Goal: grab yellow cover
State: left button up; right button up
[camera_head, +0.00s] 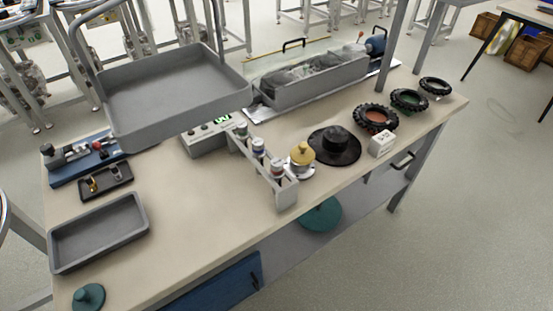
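A small yellow cover (302,154) with a knob-like top sits on a pale round base (300,168) near the middle of the workbench. It stands just right of the grey rack of bottles and left of a black, hat-shaped disc. Neither of my grippers shows in the head view.
The grey rack (285,191) holds several small bottles close by the cover. The black disc (335,146), a white box (382,143) and several black tyres (376,117) stand to its right. A grey tray (98,232) lies at left. The front middle of the benchtop (195,235) is clear.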

aim_at(302, 154)
jog(key=l+u, duration=0.5)
jog(key=k+l+u, duration=0.1)
jog(key=l+u, duration=0.35)
jog(key=l, duration=0.15)
jog(key=k+l+u, duration=0.15)
jog(key=l+u, duration=0.35)
